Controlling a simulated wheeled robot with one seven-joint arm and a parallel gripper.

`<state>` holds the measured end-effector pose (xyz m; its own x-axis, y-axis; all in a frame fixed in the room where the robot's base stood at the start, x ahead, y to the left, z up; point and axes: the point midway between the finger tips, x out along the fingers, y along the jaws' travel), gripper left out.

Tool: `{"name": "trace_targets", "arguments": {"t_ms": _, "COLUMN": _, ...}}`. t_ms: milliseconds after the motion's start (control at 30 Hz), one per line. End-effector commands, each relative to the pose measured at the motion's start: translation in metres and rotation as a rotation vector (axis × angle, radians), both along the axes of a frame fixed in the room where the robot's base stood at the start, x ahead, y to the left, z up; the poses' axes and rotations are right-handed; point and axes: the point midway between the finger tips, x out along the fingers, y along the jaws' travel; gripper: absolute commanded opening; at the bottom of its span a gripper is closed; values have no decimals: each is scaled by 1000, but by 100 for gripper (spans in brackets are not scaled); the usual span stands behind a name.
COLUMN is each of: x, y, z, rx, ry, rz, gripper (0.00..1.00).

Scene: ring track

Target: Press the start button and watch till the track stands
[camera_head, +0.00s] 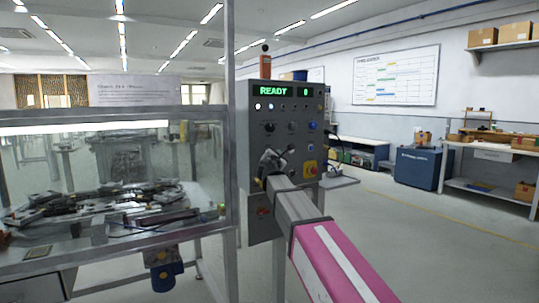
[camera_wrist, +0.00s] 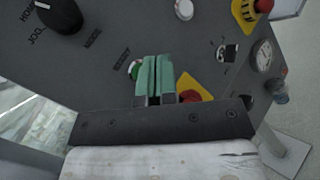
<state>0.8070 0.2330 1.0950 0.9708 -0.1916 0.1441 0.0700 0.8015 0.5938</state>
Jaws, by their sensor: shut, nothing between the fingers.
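The grey control panel (camera_head: 283,125) stands right of the glass case, its green display (camera_head: 279,91) reading READY and 0. My gripper (camera_wrist: 155,58) is shut and empty; its green fingers lie against or just above the panel face in the wrist view. A green button with a pale rim (camera_wrist: 136,70) shows at the fingers' left edge, partly hidden by them; I cannot tell whether they touch it. The small label beside it is too blurred to read surely. The track (camera_head: 110,205) lies inside the glass case at left.
A red emergency knob on yellow (camera_wrist: 250,10) is at top right of the wrist view. Another red button on yellow (camera_wrist: 190,92) is close right of my fingers. A black knob (camera_wrist: 58,14) and a gauge (camera_wrist: 263,54) flank them. Open floor (camera_head: 430,235) lies right.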

Motion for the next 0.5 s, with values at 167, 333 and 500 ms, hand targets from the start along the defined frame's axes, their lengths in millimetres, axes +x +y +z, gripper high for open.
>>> {"name": "trace_targets", "arguments": {"t_ms": 167, "x": 21, "y": 13, "z": 1, "rx": 0, "ry": -1, "rz": -1, "gripper": 0}}
{"name": "trace_targets", "arguments": {"t_ms": 333, "x": 30, "y": 20, "z": 0, "rx": -1, "ry": 0, "rz": -2, "gripper": 0}}
{"name": "trace_targets", "arguments": {"t_ms": 500, "x": 32, "y": 21, "z": 0, "rx": -1, "ry": 0, "rz": -2, "gripper": 0}}
